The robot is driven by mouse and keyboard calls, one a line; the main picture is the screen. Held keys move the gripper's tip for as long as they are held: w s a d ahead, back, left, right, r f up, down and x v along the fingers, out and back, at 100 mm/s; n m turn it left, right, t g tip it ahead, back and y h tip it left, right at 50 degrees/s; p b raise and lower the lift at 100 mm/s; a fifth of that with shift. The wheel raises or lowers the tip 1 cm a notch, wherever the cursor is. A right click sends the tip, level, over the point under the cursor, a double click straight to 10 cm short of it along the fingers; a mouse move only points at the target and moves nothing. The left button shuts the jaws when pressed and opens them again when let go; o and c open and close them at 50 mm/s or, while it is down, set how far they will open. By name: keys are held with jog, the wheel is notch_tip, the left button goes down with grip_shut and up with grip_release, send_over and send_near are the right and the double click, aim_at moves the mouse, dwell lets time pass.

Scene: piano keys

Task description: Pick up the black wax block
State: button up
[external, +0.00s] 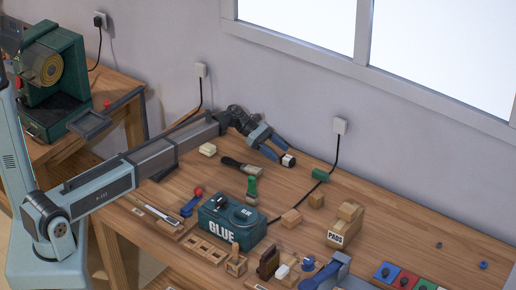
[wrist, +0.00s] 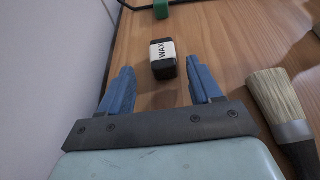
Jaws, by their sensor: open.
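The black wax block (wrist: 163,60) lies on the wooden workbench, with a white label reading WAX around its middle. In the external view the wax block (external: 288,160) shows near the back of the bench by the wall, just beyond my fingertips. My gripper (wrist: 160,82) is open, its two blue fingers apart and empty. In the wrist view the block is ahead of the gap between the fingers, close to the right fingertip. In the external view my gripper (external: 275,147) reaches low along the wall side of the bench.
A brush (wrist: 275,100) lies right of my gripper. A green block or plug (external: 320,175) with a black cord lies beyond the wax. The wall is close on the left.

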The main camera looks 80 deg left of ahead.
aim_at(284, 156)
jog(key=shift+x, duration=2.35)
jog(key=shift+s+d+r, duration=0.1)
jog(key=shift+d, duration=0.1)
jog(key=shift+c, duration=0.3)
